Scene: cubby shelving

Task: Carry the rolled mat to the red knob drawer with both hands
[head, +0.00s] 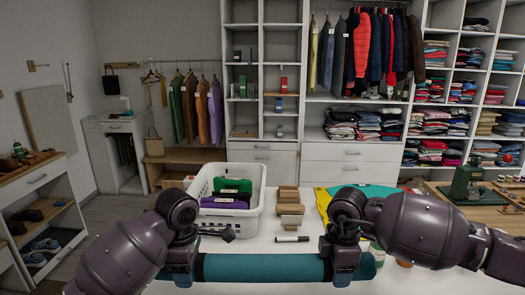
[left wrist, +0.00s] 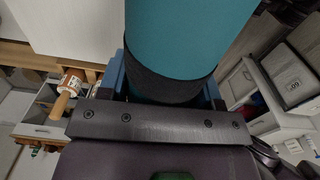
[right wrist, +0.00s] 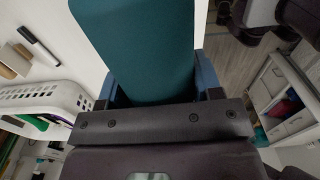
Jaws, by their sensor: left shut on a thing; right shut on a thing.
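The rolled mat (head: 262,268) is a teal cylinder lying level across the bottom of the head view. My left gripper (head: 182,270) is shut on the mat near its left end, where a dark band (left wrist: 165,82) shows in the left wrist view. My right gripper (head: 341,268) is shut on the mat near its right end. The mat fills the jaws in the right wrist view (right wrist: 145,50). It is in front of or over the near edge of the white table; I cannot tell its height. I cannot make out a red knob on any drawer in view.
A white basket (head: 253,200) with folded cloths, brown blocks (head: 288,205) and a black marker (head: 291,239) are on the white table (head: 265,248). White drawers (head: 350,153) stand under the back shelving. A side cabinet (head: 40,205) is at left, a wooden table (head: 480,208) at right.

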